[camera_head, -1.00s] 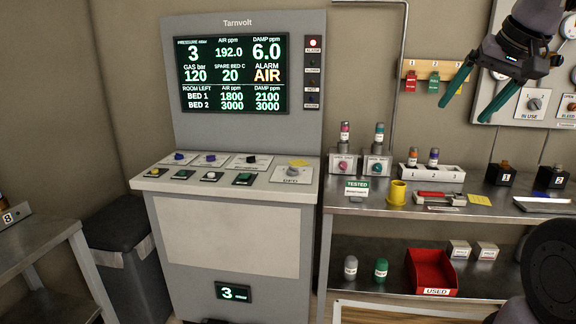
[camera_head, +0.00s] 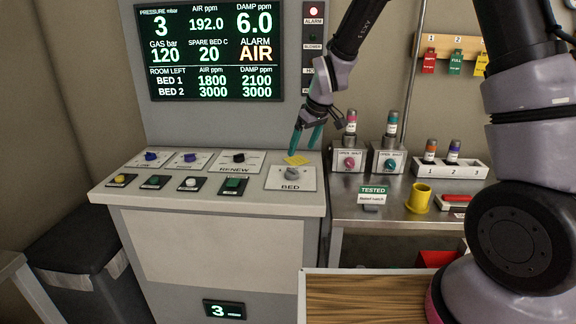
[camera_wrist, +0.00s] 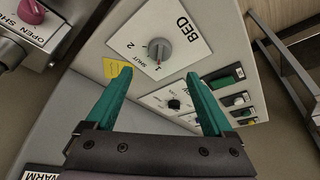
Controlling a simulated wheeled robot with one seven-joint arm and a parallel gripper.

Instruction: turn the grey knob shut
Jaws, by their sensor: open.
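The grey knob (camera_head: 292,172) sits on the white BED plate (camera_head: 305,184) at the right end of the console top. My gripper (camera_head: 305,142) is above and behind the knob in the head view, teal fingers pointing down. In the wrist view my gripper (camera_wrist: 160,76) is open and empty, with the knob beyond and roughly centred between the fingertips. The fingers appear apart from the knob.
A yellow note (camera_head: 296,160) lies at the plate's back edge. Blue and black knobs (camera_head: 239,157) and several buttons (camera_head: 190,183) are to the left. A box with a pink knob (camera_head: 348,161) stands close right, a bottle on top. The upright screen (camera_head: 210,50) rises behind.

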